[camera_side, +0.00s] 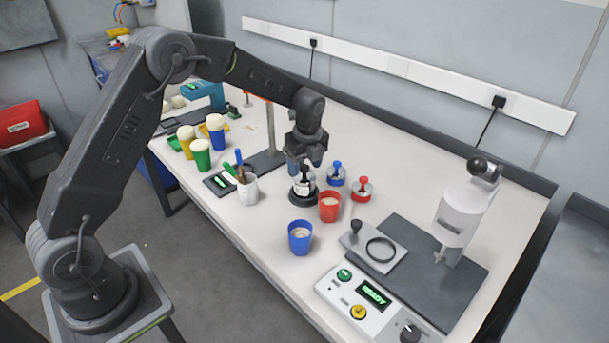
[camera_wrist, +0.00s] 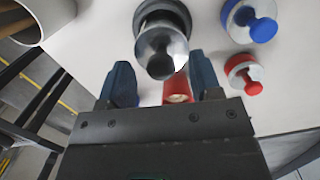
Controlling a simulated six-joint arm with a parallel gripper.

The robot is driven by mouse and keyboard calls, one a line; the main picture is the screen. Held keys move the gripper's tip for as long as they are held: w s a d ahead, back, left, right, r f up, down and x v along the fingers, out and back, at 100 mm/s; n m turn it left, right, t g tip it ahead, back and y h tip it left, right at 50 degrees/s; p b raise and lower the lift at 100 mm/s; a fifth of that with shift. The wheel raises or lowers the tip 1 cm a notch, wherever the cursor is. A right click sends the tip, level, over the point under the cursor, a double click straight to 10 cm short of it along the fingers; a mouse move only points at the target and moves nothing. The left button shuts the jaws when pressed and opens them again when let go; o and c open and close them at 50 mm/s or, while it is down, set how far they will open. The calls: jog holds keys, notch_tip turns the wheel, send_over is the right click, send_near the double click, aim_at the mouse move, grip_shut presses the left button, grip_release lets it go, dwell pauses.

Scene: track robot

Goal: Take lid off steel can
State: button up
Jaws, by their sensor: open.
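The steel can (camera_side: 302,187) stands upright on the table, with a dark ring around it and a shiny lid. The lid (camera_wrist: 152,40) has a dark round knob (camera_wrist: 162,64) on top. My gripper (camera_side: 307,163) is open and empty, above and close to the can in the side view. In the wrist view the gripper (camera_wrist: 162,72) has its two blue fingers spread, with the knob showing between their tips. I cannot tell whether the fingers are level with the knob.
A can with a blue knob (camera_side: 336,174) and one with a red knob (camera_side: 361,190) stand close to the right. A red cup (camera_side: 329,208) and a blue cup (camera_side: 300,238) stand in front. A pen cup (camera_side: 247,190) is left. The READY control box (camera_side: 372,302) is nearer the front.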

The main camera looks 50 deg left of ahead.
jog(key=shift+a+f, duration=0.1)
jog(key=shift+f, duration=0.7)
jog(key=shift+c, duration=0.2)
jog(key=c, duration=0.9)
jog(key=shift+c, duration=0.2)
